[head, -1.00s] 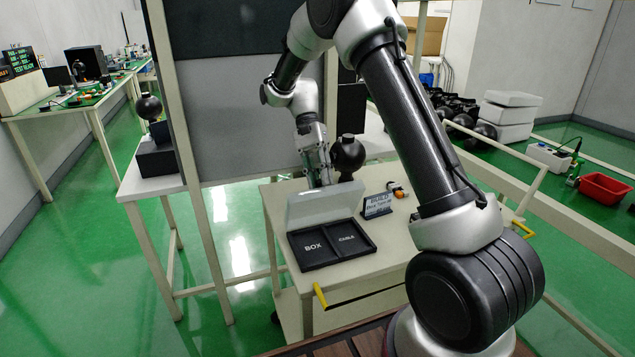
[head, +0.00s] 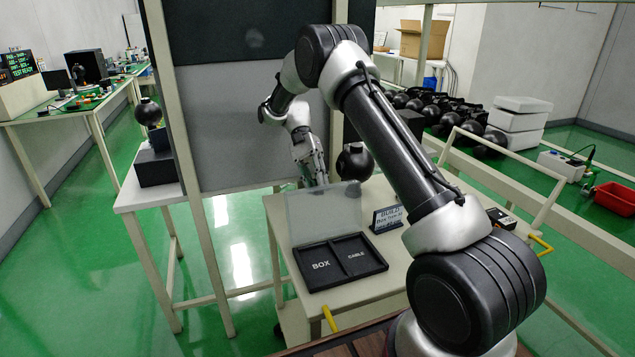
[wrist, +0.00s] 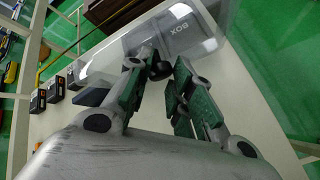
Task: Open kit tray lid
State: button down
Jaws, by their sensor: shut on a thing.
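The kit tray (head: 341,286) is a flat black tray on the white table, with compartments labelled BOX and CABLE. Its clear, frosted lid (head: 320,215) stands raised along the tray's far edge, and the compartments lie uncovered. In the wrist view the lid (wrist: 112,52) lies between my gripper and the tray (wrist: 178,32). My gripper (wrist: 160,66) is shut on a small dark knob (wrist: 158,70) on the lid. In the head view my gripper (head: 319,183) is at the lid's upper edge, its fingertips partly hidden behind it.
A BUILD sign card (head: 388,218) stands right of the lid. Small boxes (wrist: 55,88) lie along the table's edge in the wrist view. A tall grey panel (head: 245,130) stands left of my arm. A yellow handle (head: 329,318) is at the table's front corner.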

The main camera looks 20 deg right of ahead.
jog(key=shift+s+a+f, duration=0.1)
jog(key=shift+f, duration=0.35)
jog(key=shift+s+a+f, duration=0.1)
jog(key=shift+f, duration=0.35)
jog(key=c, duration=1.2)
grip_release()
jog(key=shift+a, duration=0.1)
jog(key=shift+d, duration=0.2)
notch_tip(320, 180, up, 10)
jog(key=shift+r, duration=0.15)
